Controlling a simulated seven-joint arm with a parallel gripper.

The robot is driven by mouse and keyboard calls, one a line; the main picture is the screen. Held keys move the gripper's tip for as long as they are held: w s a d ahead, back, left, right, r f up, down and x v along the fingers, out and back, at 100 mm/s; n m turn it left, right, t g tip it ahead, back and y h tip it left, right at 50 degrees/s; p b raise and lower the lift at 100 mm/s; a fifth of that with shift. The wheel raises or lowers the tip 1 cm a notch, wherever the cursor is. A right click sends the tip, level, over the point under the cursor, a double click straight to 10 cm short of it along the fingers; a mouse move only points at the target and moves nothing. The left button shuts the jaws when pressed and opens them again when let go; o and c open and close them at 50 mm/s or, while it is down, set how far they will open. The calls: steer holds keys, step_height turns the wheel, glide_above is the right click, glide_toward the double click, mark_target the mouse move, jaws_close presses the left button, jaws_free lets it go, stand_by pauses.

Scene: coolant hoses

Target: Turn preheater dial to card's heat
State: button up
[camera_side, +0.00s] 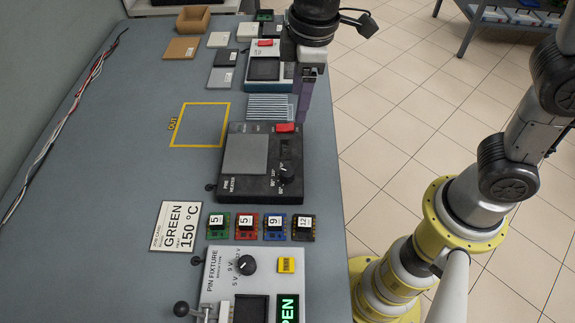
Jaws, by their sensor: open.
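The preheater (258,163) is a black box with a grey plate, near the middle of the bench. Its black dial (287,174) is on the right part of its face, with temperature marks beside it; the exact setting is too small to tell. A red switch (285,128) is at its far right corner. The job card (176,227) lies left of the colored boards and reads GREEN and 150 °C. My gripper (306,108) hangs at the right bench edge, beyond the preheater and apart from the dial. It holds nothing that I can see.
The pin fixture (228,266) stands nearest, with its own knob and a green-lit display. Several colored boards (246,226) lie between it and the preheater. A yellow OUT square (200,125) is empty. Cables (62,125) run along the left.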

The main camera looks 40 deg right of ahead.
steer(key=n+g, duration=0.1)
glide_toward(287, 171)
steer(key=shift+h, duration=0.3)
step_height(287, 171, down, 9)
steer(key=shift+w+a+r, duration=0.1)
jaws_close()
stand_by(0.3)
